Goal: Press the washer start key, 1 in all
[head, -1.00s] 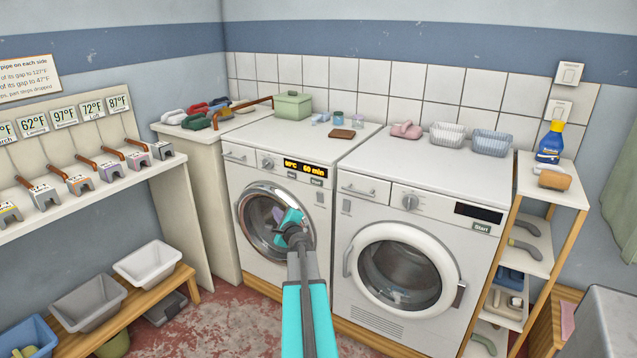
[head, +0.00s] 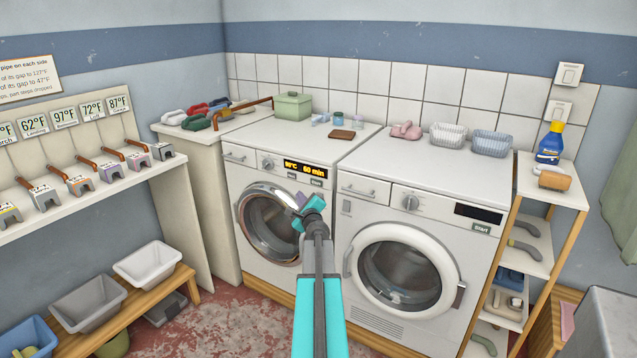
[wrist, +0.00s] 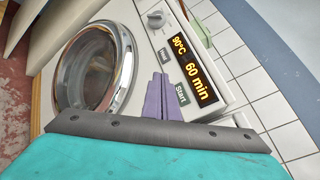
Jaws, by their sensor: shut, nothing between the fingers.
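The washer (head: 262,190) is the left white machine, with a chrome-ringed round door. Its lit display (head: 305,169) reads 90°C and 60 min, also in the wrist view (wrist: 193,70). The start key (wrist: 181,94) is a small grey key labelled Start below the display; it also shows in the head view (head: 316,183). Another small key (wrist: 165,56) sits beside it. My gripper (head: 300,198) is shut and empty in front of the washer, just below the keys in the head view. Its purple fingertips (wrist: 160,77) appear close beside the start key; contact cannot be told.
A second white machine (head: 424,240) stands to the right, with its own Start key (head: 481,228) and a dark display. A dial (wrist: 156,19) is on the washer panel. A shelf rack (head: 525,235) stands at the far right.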

